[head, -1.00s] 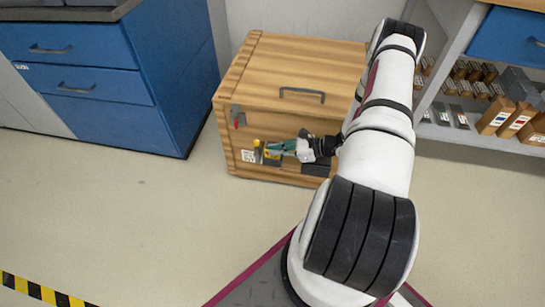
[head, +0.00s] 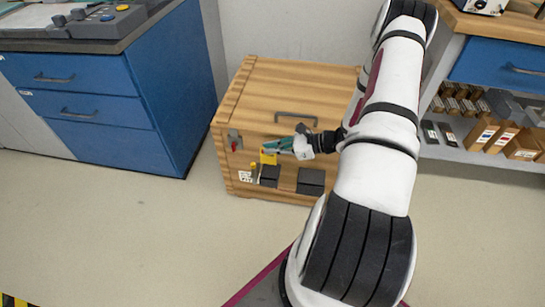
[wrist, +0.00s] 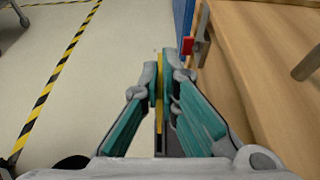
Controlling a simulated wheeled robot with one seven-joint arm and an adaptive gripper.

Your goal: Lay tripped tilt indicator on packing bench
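My gripper (head: 272,150) is shut on a thin yellow piece (wrist: 159,85), seen edge-on between the fingers in the wrist view. It also shows at the fingertips in the head view (head: 268,158). It looks like the tilt indicator; its tripped mark cannot be made out. My gripper is in front of the wooden crate (head: 290,92), above the dark blocks low on its front. A bench with a wooden top (head: 490,27) is at the right and a dark-topped bench (head: 110,42) at the left. I cannot tell which is the packing bench.
The crate front carries a metal plate with a red part (head: 235,144), a small yellow part (head: 254,172) and dark blocks (head: 311,181). A shelf (head: 460,153) under the right bench holds small boxes. Open floor (head: 130,235) lies at the front left.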

